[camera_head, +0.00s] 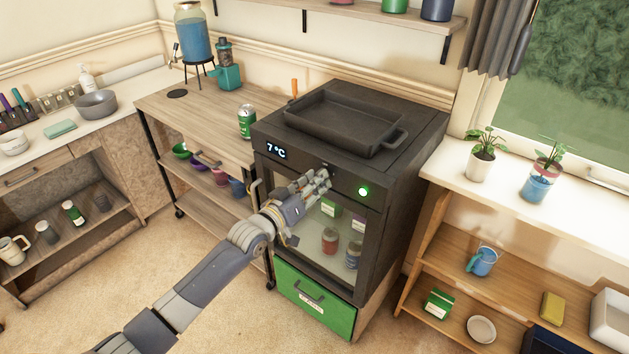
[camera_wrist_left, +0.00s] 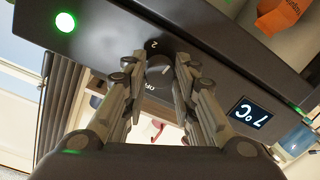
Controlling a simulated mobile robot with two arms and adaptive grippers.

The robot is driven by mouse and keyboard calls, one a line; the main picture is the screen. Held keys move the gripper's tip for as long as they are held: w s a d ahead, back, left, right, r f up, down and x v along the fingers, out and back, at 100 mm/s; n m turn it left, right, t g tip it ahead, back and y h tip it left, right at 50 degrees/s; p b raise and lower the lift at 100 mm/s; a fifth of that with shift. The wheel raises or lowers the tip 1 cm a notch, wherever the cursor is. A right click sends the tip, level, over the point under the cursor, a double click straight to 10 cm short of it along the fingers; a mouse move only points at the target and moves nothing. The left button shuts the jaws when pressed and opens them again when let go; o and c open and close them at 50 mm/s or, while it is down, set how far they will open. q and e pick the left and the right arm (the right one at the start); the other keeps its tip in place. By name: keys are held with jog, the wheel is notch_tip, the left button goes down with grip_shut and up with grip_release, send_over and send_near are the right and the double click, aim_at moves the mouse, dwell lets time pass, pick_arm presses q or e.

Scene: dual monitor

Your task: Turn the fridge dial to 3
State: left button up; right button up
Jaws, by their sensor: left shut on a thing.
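The black fridge (camera_head: 399,190) stands in the middle of the head view, with a glass door and a display (camera_head: 276,149) reading 7°C. My left gripper (camera_head: 325,178) reaches its front panel, between the display and a lit green light (camera_head: 363,191). In the left wrist view, which looks upside down, the fingers of my left gripper (camera_wrist_left: 159,75) are shut on the dial (camera_wrist_left: 158,73), one on each side. A small 2 shows just above the dial in that picture, and small lettering shows below it. The dial's pointer setting is not clear. My right gripper is not in view.
A black baking tray (camera_head: 395,142) lies on the fridge top. A green drawer (camera_head: 318,308) is below the fridge door. Shelves with plants and small items stand at right. The floor at lower left is clear.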

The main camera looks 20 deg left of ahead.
pick_arm(q)
jog(key=shift+f+m, duration=0.15)
jog(key=shift+m, duration=1.85)
jog(key=shift+p, duration=0.3)
jog(key=o, duration=1.1)
jog(key=shift+c, duration=0.2)
jog(key=shift+s+a, duration=0.1)
jog(key=v, duration=1.1)
jog(key=shift+s, duration=0.45)
